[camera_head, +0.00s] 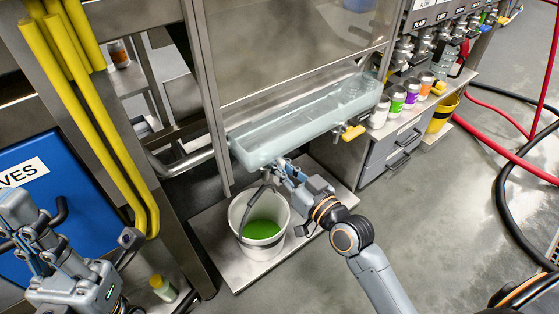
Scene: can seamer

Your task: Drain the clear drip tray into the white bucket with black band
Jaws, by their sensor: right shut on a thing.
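The clear drip tray (290,128) is a long, pale, see-through trough below the steel machine's window. The white bucket (243,240) stands upright below the tray's left end, with green liquid (262,229) inside and a dark strip across its side. My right gripper (277,168) is above the bucket, at the lower front edge of the tray. It is shut on a part there, which its fingers mostly hide. My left gripper (28,232) is at the far left, away from tray and bucket; its fingertips do not show clearly.
A yellow handle (352,132) sticks out by the tray's right end. Several small cans (397,99) stand on a grey cabinet (392,152). A yellow bucket (442,112) is farther right. Yellow pipes (85,130) rise on the left. Red and black hoses cross the right floor.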

